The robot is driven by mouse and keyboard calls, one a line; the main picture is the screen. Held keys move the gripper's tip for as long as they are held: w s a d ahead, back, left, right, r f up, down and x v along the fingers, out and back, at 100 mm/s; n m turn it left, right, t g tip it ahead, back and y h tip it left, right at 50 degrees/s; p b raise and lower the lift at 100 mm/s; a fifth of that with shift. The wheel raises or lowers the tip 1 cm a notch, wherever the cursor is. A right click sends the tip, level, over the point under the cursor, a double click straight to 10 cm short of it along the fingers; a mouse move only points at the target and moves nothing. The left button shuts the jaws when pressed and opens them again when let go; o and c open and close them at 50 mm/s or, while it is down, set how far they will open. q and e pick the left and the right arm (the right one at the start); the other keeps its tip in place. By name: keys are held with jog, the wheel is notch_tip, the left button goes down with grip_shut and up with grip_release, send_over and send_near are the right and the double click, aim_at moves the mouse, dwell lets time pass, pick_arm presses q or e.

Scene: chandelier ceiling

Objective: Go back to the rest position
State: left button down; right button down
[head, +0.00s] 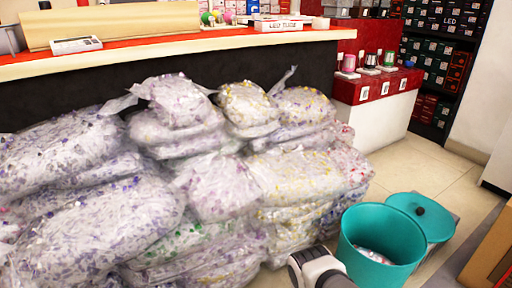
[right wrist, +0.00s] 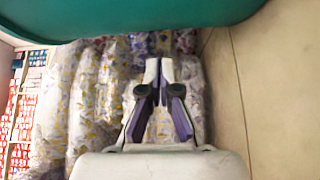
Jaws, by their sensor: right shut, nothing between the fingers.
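My right gripper (right wrist: 159,66) shows in the right wrist view, with its fingertips together and nothing between them. A teal surface, which looks like the side of the bin (right wrist: 120,17), fills the top of that view close to the gripper. In the head view a white and dark part of my arm (head: 318,268) shows at the bottom, just left of the teal bin (head: 352,235); the right gripper's fingers are hidden there. My left gripper is in neither view.
Clear bags of plastic flakes (head: 90,225) are piled across the left and middle. The open bin holds something pale and clear. Its teal lid (head: 440,222) lies behind it. A cardboard box (head: 492,255) is at the right edge. Tiled floor (head: 415,165) is free beyond the bin.

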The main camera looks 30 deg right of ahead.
jog(key=w+a+r+t+y+p, duration=0.1)
jog(key=w+a+r+p, duration=0.2)
jog(key=w+r, duration=0.35)
jog(key=w+a+r+t+y+p, duration=0.1)
jog(key=w+a+r+p, duration=0.15)
jog(key=r, duration=0.65)
jog(key=s+a+r+g+y+p, duration=0.2)
jog(key=s+a+y+p, duration=0.1)
jog(key=a+y, duration=0.35)
jog(key=s+a+f+m+g+y, duration=0.1)
jog(key=s+a+m+g+y, duration=0.4)
jog(key=s, duration=0.9)
jog(key=s+a+m+g+y, duration=0.15)
jog(key=s+a+g, duration=0.5)
jog(key=s, duration=0.75)
notch_tip(320, 180, up, 38)
jog(key=m+p, duration=0.1)
jog(key=p, duration=3.7)
jog(key=shift+w+h, duration=0.2)
jog(key=shift+h, duration=0.2)
jog(key=shift+m+t, duration=0.25)
